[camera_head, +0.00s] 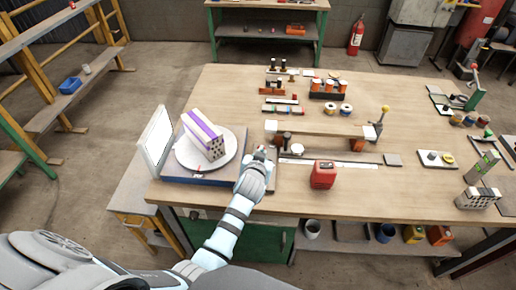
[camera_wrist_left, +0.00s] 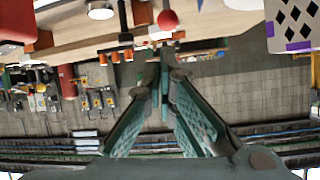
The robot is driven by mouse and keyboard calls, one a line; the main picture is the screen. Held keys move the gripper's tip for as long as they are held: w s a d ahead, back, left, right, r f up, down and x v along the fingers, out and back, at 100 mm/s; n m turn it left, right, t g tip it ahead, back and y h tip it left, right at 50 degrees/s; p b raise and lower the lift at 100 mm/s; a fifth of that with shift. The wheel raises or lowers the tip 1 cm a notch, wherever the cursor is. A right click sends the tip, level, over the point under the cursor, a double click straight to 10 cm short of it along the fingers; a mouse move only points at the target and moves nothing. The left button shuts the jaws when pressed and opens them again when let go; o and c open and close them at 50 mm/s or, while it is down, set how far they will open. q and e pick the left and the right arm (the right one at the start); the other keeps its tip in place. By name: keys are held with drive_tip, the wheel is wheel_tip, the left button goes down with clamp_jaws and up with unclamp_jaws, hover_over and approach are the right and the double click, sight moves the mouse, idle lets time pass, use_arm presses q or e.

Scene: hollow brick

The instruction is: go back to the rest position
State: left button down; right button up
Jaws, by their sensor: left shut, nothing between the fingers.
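My left gripper (camera_head: 264,155) is at the front edge area of the workbench, just right of a round turntable (camera_head: 186,158). It is shut and empty; its fingertips (camera_wrist_left: 163,68) meet in the left wrist view. A pale hollow brick (camera_head: 205,136) with a purple stripe and dark holes lies on the turntable, apart from the gripper. The brick also shows in the left wrist view (camera_wrist_left: 292,22), at the upper right, with dark diamond holes. My right gripper is not in view.
A white panel (camera_head: 156,140) stands left of the turntable. A red box (camera_head: 323,175) sits right of the gripper. A raised bar (camera_head: 318,129) and small fixtures stand behind it. A second holed block (camera_head: 478,198) is at the far right. Bare wood (camera_head: 400,200) lies between.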

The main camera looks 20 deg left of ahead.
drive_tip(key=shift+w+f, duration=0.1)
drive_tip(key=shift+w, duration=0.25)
